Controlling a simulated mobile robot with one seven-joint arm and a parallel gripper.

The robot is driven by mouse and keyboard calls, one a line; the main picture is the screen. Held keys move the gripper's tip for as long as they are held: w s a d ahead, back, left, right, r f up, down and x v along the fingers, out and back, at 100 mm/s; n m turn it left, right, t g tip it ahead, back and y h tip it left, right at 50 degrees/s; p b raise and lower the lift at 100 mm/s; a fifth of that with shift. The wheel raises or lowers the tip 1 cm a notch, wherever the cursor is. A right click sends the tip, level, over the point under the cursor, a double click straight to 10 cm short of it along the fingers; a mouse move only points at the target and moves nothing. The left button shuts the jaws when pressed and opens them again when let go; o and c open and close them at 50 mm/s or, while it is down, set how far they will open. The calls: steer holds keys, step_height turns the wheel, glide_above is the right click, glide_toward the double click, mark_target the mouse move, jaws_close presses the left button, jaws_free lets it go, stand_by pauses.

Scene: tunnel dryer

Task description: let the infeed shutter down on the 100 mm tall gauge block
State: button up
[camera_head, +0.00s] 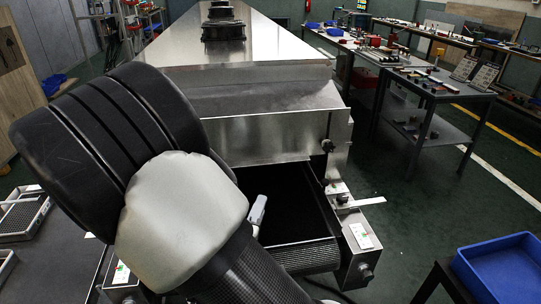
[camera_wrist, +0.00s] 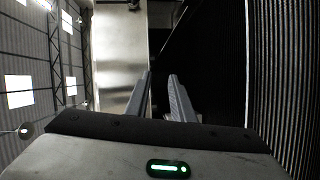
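The infeed shutter (camera_head: 275,137) is a bare steel panel across the dryer's mouth, above a dark opening (camera_head: 285,195). A steel panel that appears to be the shutter (camera_wrist: 120,60) stands left of my fingers in the wrist view, which is turned sideways. My gripper (camera_wrist: 160,76) has its two grey fingers apart, with only darkness between them. In the head view my arm hides most of the gripper; a pale part of it (camera_head: 257,212) shows at the opening. I cannot make out the gauge block in either view.
The ribbed belt (camera_head: 305,256) runs below the opening; it also shows at right in the wrist view (camera_wrist: 285,80). A black knob (camera_head: 327,146) sits at the shutter's right side. A steel strip (camera_head: 362,203) juts from the right frame. A blue bin (camera_head: 500,270) stands at lower right.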

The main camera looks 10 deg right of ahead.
mark_target(277, 163)
steer(key=w+d+b, duration=0.1)
steer(key=w+d, duration=0.2)
steer(key=w, duration=0.5)
steer(key=w+d+n+t+b, duration=0.1)
steer(key=w+d, duration=0.3)
steer(key=w, duration=0.4)
steer(key=shift+d+r+n+h+b, duration=0.2)
steer(key=shift+r+n+h+b, duration=0.15)
steer(key=shift+b, duration=0.25)
jaws_close()
stand_by(0.6)
